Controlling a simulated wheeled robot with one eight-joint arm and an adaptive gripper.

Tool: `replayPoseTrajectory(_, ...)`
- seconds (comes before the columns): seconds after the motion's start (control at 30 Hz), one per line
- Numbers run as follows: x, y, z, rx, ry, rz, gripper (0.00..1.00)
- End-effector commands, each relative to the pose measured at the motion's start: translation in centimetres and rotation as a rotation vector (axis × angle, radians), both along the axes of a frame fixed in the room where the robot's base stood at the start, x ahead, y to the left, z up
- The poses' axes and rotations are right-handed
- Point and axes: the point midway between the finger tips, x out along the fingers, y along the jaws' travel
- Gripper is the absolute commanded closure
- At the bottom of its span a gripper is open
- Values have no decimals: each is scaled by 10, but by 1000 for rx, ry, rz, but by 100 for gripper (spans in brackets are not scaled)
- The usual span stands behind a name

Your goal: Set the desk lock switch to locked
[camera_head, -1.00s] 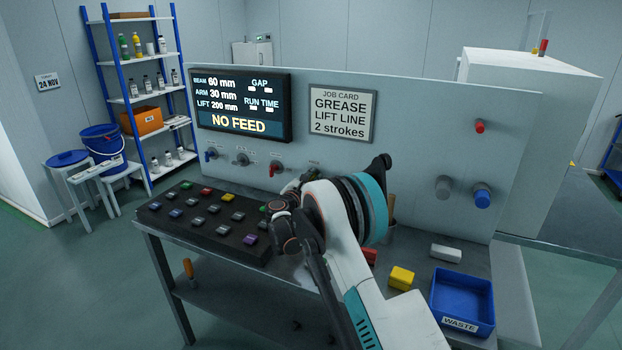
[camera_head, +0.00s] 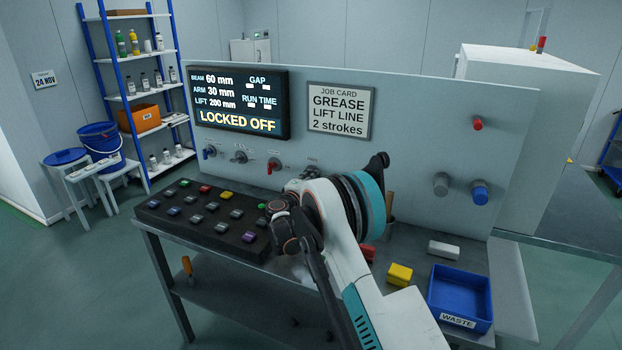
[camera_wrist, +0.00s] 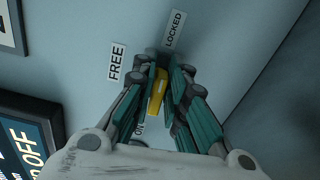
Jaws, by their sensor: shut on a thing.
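The desk lock switch (camera_wrist: 156,92) is a yellow handle on the panel, seen in the wrist view between my fingers. Labels FREE (camera_wrist: 117,63) and LOCKED (camera_wrist: 174,30) sit above it; a third label below is mostly hidden. The handle tilts slightly, with its upper end toward the LOCKED label. My gripper (camera_wrist: 163,82) is shut on it. In the head view my arm hides the switch. The display (camera_head: 240,103) on the panel reads LOCKED OFF.
Other panel handles (camera_head: 273,165) stand left of my arm. A button console (camera_head: 160,205) lies on the desk below. A blue waste tray (camera_head: 432,290), a yellow block (camera_head: 399,274) and a white block (camera_head: 444,249) lie at the right.

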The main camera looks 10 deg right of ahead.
Motion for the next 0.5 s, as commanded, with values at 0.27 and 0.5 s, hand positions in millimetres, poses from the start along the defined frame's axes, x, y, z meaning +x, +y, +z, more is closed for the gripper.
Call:
replayPoseTrajectory(0.27, -1, 0, -3, 63, -44, -2, 100)
replayPoseTrajectory(0.5, -1, 0, -3, 73, -51, -2, 100)
